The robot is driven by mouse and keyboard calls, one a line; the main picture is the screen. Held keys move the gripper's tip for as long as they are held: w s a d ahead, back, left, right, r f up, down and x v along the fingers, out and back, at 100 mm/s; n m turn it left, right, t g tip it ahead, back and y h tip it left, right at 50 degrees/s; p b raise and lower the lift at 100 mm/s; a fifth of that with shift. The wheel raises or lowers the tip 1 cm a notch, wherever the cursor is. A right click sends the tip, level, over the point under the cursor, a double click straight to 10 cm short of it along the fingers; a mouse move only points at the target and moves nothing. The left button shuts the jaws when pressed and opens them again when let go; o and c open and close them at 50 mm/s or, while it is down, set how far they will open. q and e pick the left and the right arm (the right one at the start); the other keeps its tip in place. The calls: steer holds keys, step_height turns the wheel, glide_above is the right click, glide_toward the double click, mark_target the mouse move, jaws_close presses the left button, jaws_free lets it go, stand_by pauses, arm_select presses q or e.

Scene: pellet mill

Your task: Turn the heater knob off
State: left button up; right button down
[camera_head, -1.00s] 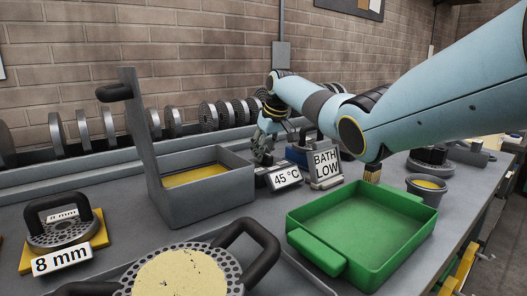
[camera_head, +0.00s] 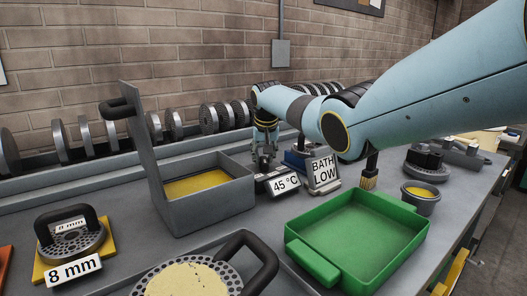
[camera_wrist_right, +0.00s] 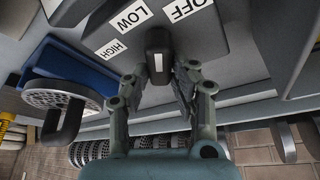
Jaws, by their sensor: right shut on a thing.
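The heater knob (camera_wrist_right: 158,44) is a dark block with a white line, on a grey housing (camera_wrist_right: 221,48) labelled OFF (camera_wrist_right: 186,8), LOW (camera_wrist_right: 131,15) and HIGH (camera_wrist_right: 112,48) in the right wrist view. My right gripper (camera_wrist_right: 159,76) has a finger on each side of the knob and is shut on it. I cannot tell which label the line points to. My left gripper is out of view.
A grey bath with yellow contents (camera_head: 207,207) stands left of the heater. A BATH LOW sign (camera_head: 324,172) stands to its right. A green tray (camera_head: 357,235) is in front.

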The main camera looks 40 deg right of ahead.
steer(key=m+h, duration=0.1)
steer(key=m, duration=0.1)
steer(key=shift+m+g, duration=0.3)
steer(key=shift+m, duration=0.1)
steer(key=shift+m+g+h+b, duration=0.3)
steer(key=shift+m+g+b, duration=0.2)
steer(key=shift+m+b, duration=0.8)
steer(key=shift+d, duration=0.1)
steer(key=c, duration=1.1)
jaws_free()
steer(key=shift+s+r, duration=0.1)
steer(key=shift+r, duration=0.05)
steer(key=v, duration=1.1)
steer(key=shift+r, duration=0.35)
